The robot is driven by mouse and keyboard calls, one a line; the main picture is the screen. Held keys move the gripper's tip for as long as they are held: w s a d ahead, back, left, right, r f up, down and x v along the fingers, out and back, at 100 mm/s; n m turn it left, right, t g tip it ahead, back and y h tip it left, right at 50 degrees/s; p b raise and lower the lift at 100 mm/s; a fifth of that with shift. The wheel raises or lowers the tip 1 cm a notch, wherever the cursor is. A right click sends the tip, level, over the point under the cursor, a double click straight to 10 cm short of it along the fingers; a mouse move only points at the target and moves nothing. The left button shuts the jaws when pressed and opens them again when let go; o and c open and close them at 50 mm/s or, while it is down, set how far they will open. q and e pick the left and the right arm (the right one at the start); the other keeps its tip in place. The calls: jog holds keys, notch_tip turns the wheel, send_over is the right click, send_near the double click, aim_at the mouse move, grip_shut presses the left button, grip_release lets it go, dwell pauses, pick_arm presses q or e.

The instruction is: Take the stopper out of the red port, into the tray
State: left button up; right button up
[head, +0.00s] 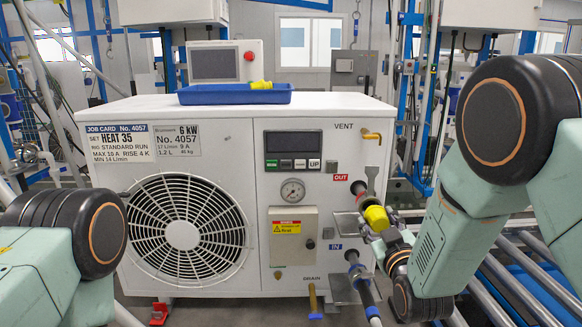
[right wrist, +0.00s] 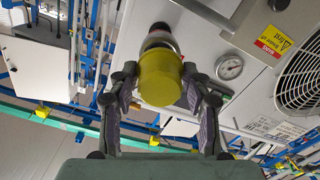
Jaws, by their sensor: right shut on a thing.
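The yellow stopper (head: 376,218) is between the fingers of my right gripper (head: 385,228), which is shut on it. In the right wrist view the stopper (right wrist: 161,78) fills the space between the fingertips (right wrist: 160,92). Right behind it is the red port (right wrist: 160,40), a metal pipe end with a red ring. In the head view the red port (head: 358,188) is under the red OUT label. I cannot tell whether stopper and port still touch. The blue tray (head: 235,97) lies on top of the white unit and has another yellow stopper (head: 261,85) in it. My left gripper is out of view.
The white unit (head: 228,135) carries a gauge (head: 292,190), a yellow VENT valve (head: 372,136) and a blue-ringed IN port (head: 353,268) with a hose below the red one. A metal bracket stands beside the ports.

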jog(key=shift+s, duration=0.15)
dwell(0.3)
jog(key=shift+s+p, duration=0.3)
jog(key=shift+s, duration=1.2)
